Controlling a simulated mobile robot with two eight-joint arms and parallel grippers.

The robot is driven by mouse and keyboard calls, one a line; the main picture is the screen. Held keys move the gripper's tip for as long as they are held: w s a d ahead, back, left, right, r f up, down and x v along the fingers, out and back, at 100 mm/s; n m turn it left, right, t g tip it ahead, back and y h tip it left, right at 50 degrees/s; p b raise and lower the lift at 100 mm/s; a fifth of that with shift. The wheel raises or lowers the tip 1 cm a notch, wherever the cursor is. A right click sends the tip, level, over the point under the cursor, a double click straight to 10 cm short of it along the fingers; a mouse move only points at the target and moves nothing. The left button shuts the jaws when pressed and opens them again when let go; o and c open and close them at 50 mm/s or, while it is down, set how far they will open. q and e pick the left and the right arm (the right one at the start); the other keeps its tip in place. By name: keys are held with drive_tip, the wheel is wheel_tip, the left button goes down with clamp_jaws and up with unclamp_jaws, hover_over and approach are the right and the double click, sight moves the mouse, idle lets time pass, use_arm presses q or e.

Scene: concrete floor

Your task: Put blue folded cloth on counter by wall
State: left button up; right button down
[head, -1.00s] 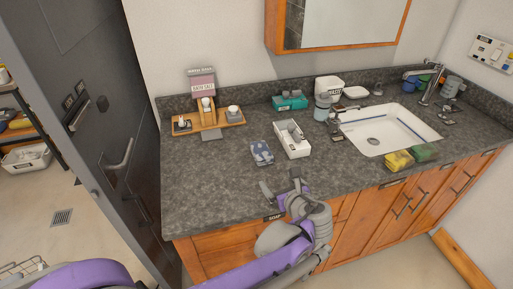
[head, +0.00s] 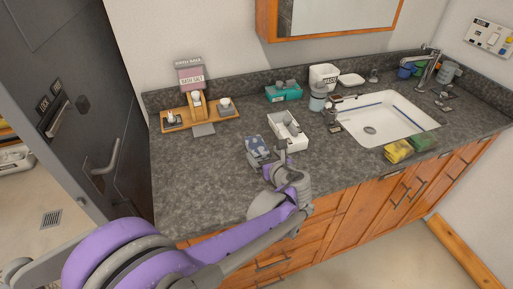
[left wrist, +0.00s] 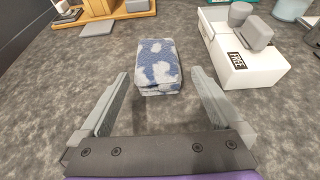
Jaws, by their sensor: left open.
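The blue folded cloth (head: 258,147), patterned blue and white, lies on the dark stone counter (head: 195,185). It also shows in the left wrist view (left wrist: 158,66), just beyond and between the fingertips. My left gripper (head: 268,160) is open and empty, low over the counter in front of the cloth. In the left wrist view its two fingers (left wrist: 160,90) stand wide apart, one on each side of the cloth's near end. The counter runs along the wall (head: 230,40). My right gripper is not in view.
A white box (head: 288,133) with grey items stands just right of the cloth. A wooden stand (head: 200,118) is at the back left, a teal box (head: 284,92) at the back. The sink (head: 385,120) and sponges (head: 398,151) are right. Bare counter lies left of the cloth.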

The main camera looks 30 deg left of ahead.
sight(260, 151)
use_arm(q)
drive_tip(key=x, duration=0.4)
drive_tip(key=shift+w+a+f, duration=0.15)
drive_tip(key=shift+a, duration=0.25)
drive_tip(key=c, duration=1.5)
